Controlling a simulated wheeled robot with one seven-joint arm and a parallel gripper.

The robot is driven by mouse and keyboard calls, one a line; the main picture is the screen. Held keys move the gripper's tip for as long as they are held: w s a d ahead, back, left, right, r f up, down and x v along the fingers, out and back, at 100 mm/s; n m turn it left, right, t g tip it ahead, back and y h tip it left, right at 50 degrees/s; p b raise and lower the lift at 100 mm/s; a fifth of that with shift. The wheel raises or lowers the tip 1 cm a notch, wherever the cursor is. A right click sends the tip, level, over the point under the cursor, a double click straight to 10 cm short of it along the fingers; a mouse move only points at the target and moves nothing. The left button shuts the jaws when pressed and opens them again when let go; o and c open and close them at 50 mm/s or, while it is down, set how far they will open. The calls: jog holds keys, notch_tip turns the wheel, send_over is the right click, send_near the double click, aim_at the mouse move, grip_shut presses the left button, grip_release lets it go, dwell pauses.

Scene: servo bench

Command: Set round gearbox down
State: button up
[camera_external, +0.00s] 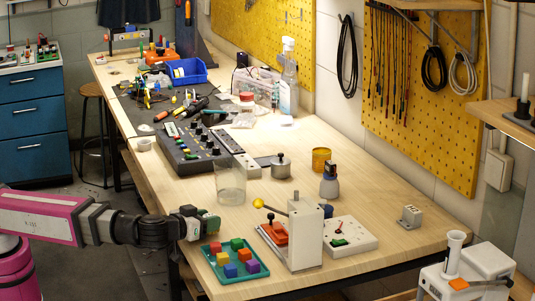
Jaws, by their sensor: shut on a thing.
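My gripper (204,226) is at the bench's left edge, low and just left of the teal tray. Its jaws are shut on a small dark green thing (211,223), mostly hidden by the fingers. I cannot tell for sure whether this is the round gearbox, or whether it touches the bench. A round grey metal cylinder with a short knob on top (281,168) stands upright mid-bench, well apart from my gripper.
A teal tray (262,272) with several coloured blocks lies right of my gripper. A clear beaker (231,182) stands behind it.

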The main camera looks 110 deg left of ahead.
jog(key=shift+w+a+f, duration=0.35)
jog(key=shift+a+f, duration=0.25)
jog(key=shift+a, duration=0.15)
jog(key=shift+f, duration=0.1)
jog(key=o, duration=1)
jog(key=shift+c, duration=0.2)
jog(key=shift+o, duration=0.4)
jog(key=v, duration=1.1)
